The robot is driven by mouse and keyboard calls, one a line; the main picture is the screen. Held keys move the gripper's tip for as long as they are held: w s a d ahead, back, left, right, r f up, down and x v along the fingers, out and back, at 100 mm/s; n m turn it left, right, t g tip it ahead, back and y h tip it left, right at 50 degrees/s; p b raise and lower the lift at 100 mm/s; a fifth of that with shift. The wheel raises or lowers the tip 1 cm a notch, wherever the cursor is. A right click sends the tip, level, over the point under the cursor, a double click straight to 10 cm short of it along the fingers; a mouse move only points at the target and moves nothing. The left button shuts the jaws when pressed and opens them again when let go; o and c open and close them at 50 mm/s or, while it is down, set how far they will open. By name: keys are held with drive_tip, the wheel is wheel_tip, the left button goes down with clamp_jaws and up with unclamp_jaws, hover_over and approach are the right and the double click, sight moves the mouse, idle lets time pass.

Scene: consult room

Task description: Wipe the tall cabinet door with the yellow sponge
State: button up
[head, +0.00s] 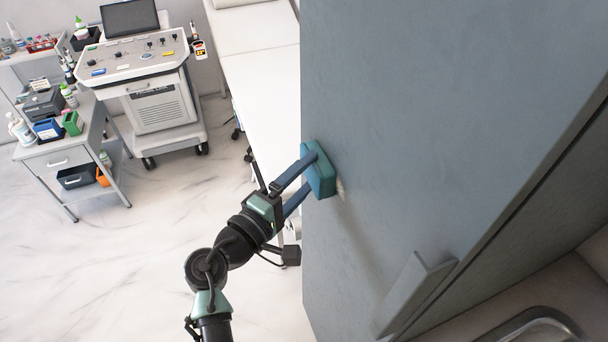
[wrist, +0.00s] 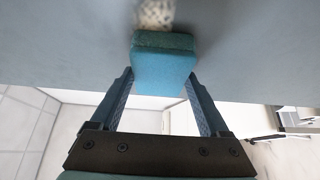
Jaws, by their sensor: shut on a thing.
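The tall cabinet door (head: 430,130) is a large grey-blue panel on the right of the head view, and it fills the top of the wrist view (wrist: 60,40). My gripper (head: 310,170) is at the door's left part, its two blue fingers shut on a sponge (head: 321,175). The sponge looks blue with a darker teal layer, not yellow; the wrist view shows it between the fingertips (wrist: 163,72). Its teal face is against or very close to the door. A pale speckled mark (wrist: 155,14) shows on the door just beyond the sponge. The sponge hides the surface behind it.
A grey handle (head: 412,295) juts from the door's lower part. A white couch (head: 262,80) stands left of the cabinet. A wheeled machine (head: 150,85) and a side cart (head: 70,160) with bottles and boxes stand at upper left. Open marble floor (head: 130,260) lies at lower left.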

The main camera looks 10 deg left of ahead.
sight(317, 188)
drive_tip(key=shift+s+d+f+p, duration=0.1)
drive_tip(key=shift+s+d+p, duration=0.2)
drive_tip(key=shift+s+d, duration=1)
drive_tip(key=shift+s+d+r+p, duration=0.1)
drive_tip(key=shift+s+d+p, duration=0.2)
drive_tip(key=shift+s+d, duration=1)
drive_tip(key=shift+s+d+f+p, duration=0.1)
drive_tip(key=shift+s+d+p, duration=0.35)
drive_tip(key=shift+s, duration=1.55)
drive_tip(key=shift+d, duration=0.1)
drive_tip(key=shift+w+a+b, duration=0.5)
drive_tip(key=shift+w+a, duration=0.25)
drive_tip(key=shift+w, duration=0.3)
drive_tip(key=shift+w+a+b, duration=0.55)
drive_tip(key=shift+w+a, duration=0.15)
drive_tip(key=shift+w, duration=0.3)
drive_tip(key=shift+w+a+b, duration=0.5)
drive_tip(key=shift+w+a, duration=0.25)
drive_tip(key=shift+w, duration=0.3)
drive_tip(key=shift+w+a+b, duration=0.35)
drive_tip(key=shift+w+b, duration=0.05)
drive_tip(key=shift+w, duration=0.2)
drive_tip(key=shift+w+a+b, duration=0.35)
drive_tip(key=shift+w, duration=0.25)
drive_tip(key=shift+w+a, duration=0.25)
drive_tip(key=shift+w, duration=0.2)
